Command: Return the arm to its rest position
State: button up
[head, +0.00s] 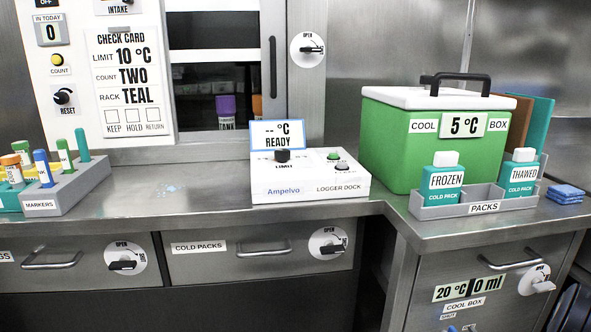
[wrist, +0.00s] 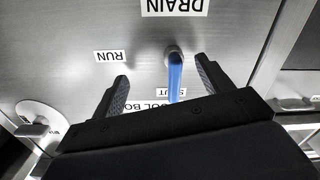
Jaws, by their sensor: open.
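My gripper (wrist: 161,70) shows in the wrist view with its two dark fingers spread apart and nothing held between them. It faces a steel panel (wrist: 60,65) with a blue lever (wrist: 175,78) on a round metal pivot. The lever appears between the fingers, closer to the right one, and points down in the picture. I cannot tell how far the fingertips are from the panel. The arm and gripper do not show in the head view.
Labels reading DRAIN (wrist: 174,7) and RUN (wrist: 110,57) are near the lever. In the head view, a green cool box (head: 400,150), a packs tray (head: 485,208), a logger dock (head: 310,182) and a markers rack (head: 75,192) stand on the steel counter (head: 200,205). Drawer handles (head: 265,252) stick out below.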

jog(key=shift+d+f+m+p, duration=0.1)
jog(key=shift+f+m+p, duration=0.1)
jog(key=shift+m+p, duration=1.1)
jog(key=shift+m, duration=0.3)
